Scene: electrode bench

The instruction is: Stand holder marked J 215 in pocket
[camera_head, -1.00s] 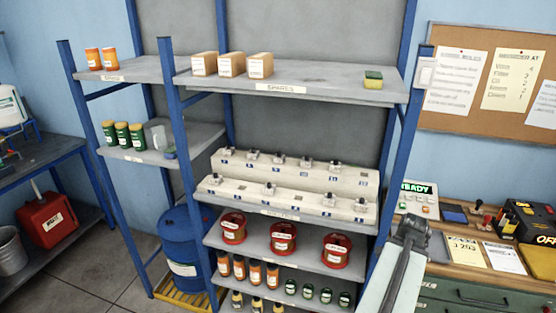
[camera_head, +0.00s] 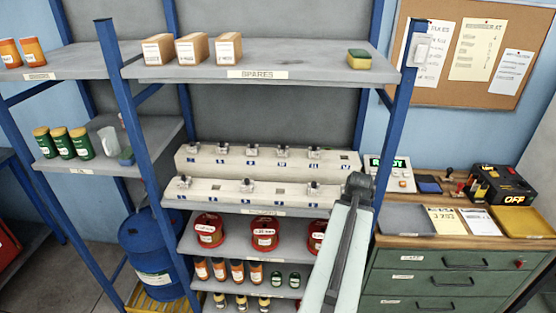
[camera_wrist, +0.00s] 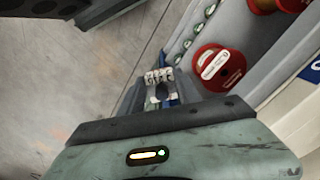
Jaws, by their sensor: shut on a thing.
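My gripper (camera_wrist: 160,92) is in the wrist view, shut on a small grey-and-white holder (camera_wrist: 158,75). Its marking is too small to read. In the head view my arm runs up in front of the shelf's right side, and the jaws and the held holder cannot be made out. A pale stepped rack (camera_head: 263,167) with two rows of pockets stands on the middle shelf. The labels are too small to read. The gripper is apart from the rack.
Red spools (camera_head: 265,231) and small bottles stand on the shelves below the rack; a red spool (camera_wrist: 218,68) is near my gripper in the wrist view. A blue shelf post (camera_head: 386,130) stands right of the rack. A drawer bench (camera_head: 445,285) is further right.

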